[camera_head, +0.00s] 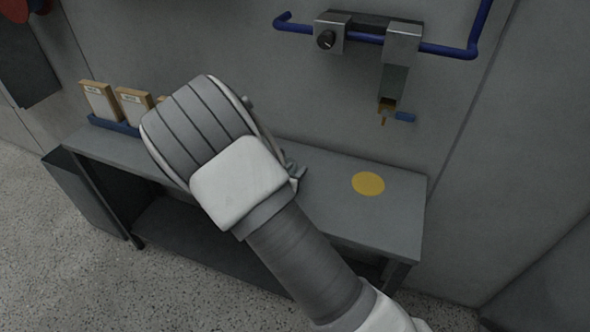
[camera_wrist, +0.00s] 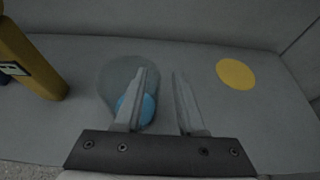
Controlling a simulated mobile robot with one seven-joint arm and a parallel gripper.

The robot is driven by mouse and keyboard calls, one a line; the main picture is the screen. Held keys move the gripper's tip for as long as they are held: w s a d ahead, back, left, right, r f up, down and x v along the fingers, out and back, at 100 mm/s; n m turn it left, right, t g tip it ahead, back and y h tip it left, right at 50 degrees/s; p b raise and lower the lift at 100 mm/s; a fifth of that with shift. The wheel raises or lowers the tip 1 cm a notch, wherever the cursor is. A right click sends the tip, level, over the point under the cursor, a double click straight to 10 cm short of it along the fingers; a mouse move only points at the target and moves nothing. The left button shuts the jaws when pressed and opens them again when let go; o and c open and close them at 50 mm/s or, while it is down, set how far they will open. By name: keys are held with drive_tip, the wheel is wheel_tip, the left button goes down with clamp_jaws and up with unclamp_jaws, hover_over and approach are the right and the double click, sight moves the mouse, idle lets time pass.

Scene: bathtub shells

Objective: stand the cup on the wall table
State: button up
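In the wrist view, a grey, see-through-looking round shape, which I take to be the cup (camera_wrist: 115,75), is on the wall table (camera_wrist: 75,50). Blue (camera_wrist: 148,108) shows in its lower part. My gripper (camera_wrist: 161,74) is open, with bare table showing between its fingers. The left finger overlaps the cup in the picture; I cannot tell whether they touch. In the head view, my arm hides the cup and most of the gripper. The grey wall table (camera_head: 330,180) stands against the wall, with a flat yellow disc (camera_head: 368,184) at its right end.
Cartons (camera_head: 102,102) stand in a blue tray (camera_head: 117,127) at the table's left end. A yellow upright thing (camera_wrist: 30,65) is left of the cup in the wrist view. A blue pipe (camera_head: 370,38) with a metal fixture (camera_head: 402,45) hangs above the table. The table around the disc is clear.

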drive_tip(key=v, duration=1.2)
drive_tip(key=s+d+r+m+g+h, duration=0.1)
drive_tip(key=s+d+r+m+g, duration=0.4)
drive_tip(key=d+m, duration=0.45)
drive_tip(key=s+d+r+m+g+h, duration=0.1)
drive_tip(key=s+d+r+m+g, duration=0.2)
drive_tip(key=d+r+m, duration=0.6)
drive_tip(key=s+r+m+t+y, duration=0.1)
drive_tip(key=s+r+m+y, duration=0.5)
drive_tip(key=s+m, duration=0.7)
drive_tip(key=shift+s+d+r+y+p, duration=0.3)
drive_tip(key=shift+s+r, duration=0.05)
drive_tip(key=shift+r, duration=0.3)
